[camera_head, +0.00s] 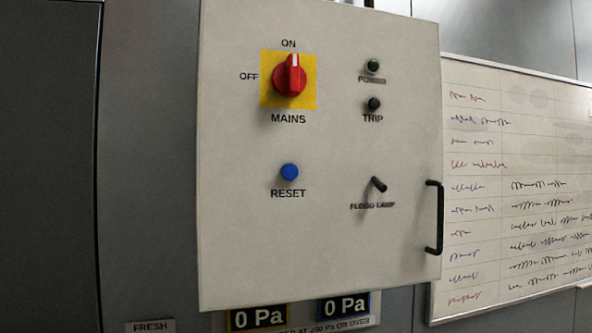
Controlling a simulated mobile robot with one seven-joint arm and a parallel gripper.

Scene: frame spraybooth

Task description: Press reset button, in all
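The blue reset button (290,172) sits on the lower left part of a light grey control panel (330,230). The word RESET (288,194) is printed just below it. Nothing touches or covers the button. I cannot tell from this view whether it is pressed in. My gripper does not show in the head camera view.
A red mains switch (290,77) on a yellow plate points to ON. A green power lamp (373,66), a dark trip lamp (374,104), a flood lamp lever (378,185) and a black handle (434,217) also stick out. Two gauges below read 0 Pa. A whiteboard (490,130) hangs right.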

